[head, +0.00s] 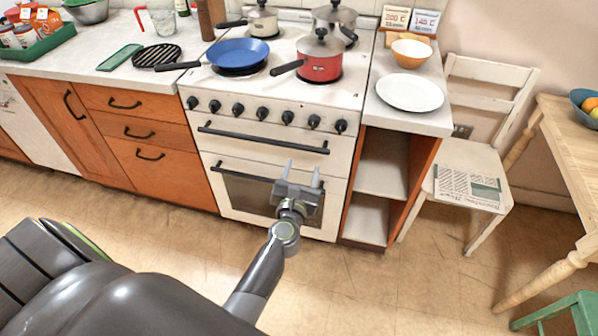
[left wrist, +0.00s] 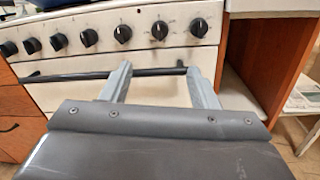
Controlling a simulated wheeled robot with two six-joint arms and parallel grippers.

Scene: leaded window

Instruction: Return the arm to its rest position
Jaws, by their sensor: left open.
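My left gripper (head: 303,171) is open and empty in front of the white stove (head: 270,110). In the head view it stands before the stove's front, just below the black handle bar (head: 262,138). In the left wrist view the two grey fingers (left wrist: 160,82) are spread apart, with the handle bar (left wrist: 75,76) and part of the white front behind them. I cannot tell whether the fingertips touch the bar. My right gripper is not in view.
A blue pan (head: 238,54) and a red pot (head: 320,60) stand on the stove. The counter with a white plate (head: 409,92) is to its right, above open shelves. A white chair (head: 470,160) and wooden table (head: 570,140) stand further right. Floor in front is clear.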

